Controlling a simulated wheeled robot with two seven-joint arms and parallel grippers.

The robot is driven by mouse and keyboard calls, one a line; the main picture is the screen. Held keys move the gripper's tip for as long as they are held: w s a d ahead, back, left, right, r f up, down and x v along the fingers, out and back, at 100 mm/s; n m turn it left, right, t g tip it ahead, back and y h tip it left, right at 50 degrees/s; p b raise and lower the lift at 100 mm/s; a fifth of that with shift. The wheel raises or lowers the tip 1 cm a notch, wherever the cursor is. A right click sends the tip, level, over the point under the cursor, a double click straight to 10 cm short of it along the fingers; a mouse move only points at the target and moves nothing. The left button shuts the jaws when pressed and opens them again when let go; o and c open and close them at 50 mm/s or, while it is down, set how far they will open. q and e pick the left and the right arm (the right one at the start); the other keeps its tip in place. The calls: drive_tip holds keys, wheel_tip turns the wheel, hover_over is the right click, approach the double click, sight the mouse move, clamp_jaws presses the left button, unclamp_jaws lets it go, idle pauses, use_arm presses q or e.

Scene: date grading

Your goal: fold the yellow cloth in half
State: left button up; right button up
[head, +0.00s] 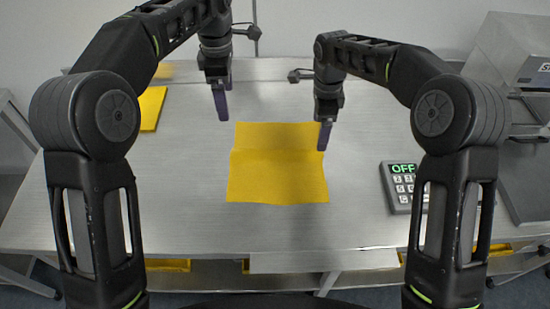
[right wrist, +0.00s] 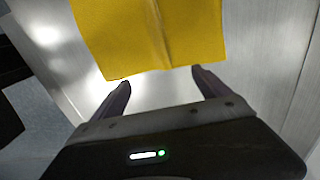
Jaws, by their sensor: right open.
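The yellow cloth (head: 278,178) lies on the metal table in the middle of the head view, with a crease running across it from left to right. It also shows in the right wrist view (right wrist: 150,32). My right gripper (head: 324,136) is at the cloth's far right corner. In the right wrist view its two fingers (right wrist: 161,80) are apart, with the cloth's edge just beyond their tips and nothing between them. My left gripper (head: 222,112) is near the cloth's far left corner, a little left of it. Its fingers overlap from this side, so its opening is hidden.
Another yellow cloth or stack (head: 152,108) lies at the table's left, partly behind my left arm. A grey keypad device (head: 400,190) showing OFF stands at the right, partly behind my right arm. A metal machine (head: 505,60) stands at the far right. The table (head: 190,210) around the cloth is clear.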

drive_tip(key=shift+r, duration=0.35)
drive_tip(key=shift+r, duration=0.1)
wheel_tip(320, 180, up, 8)
drive_tip(key=b, duration=0.1)
drive_tip(key=shift+f+b, duration=0.2)
drive_tip(key=shift+b, duration=0.15)
idle(0.5)
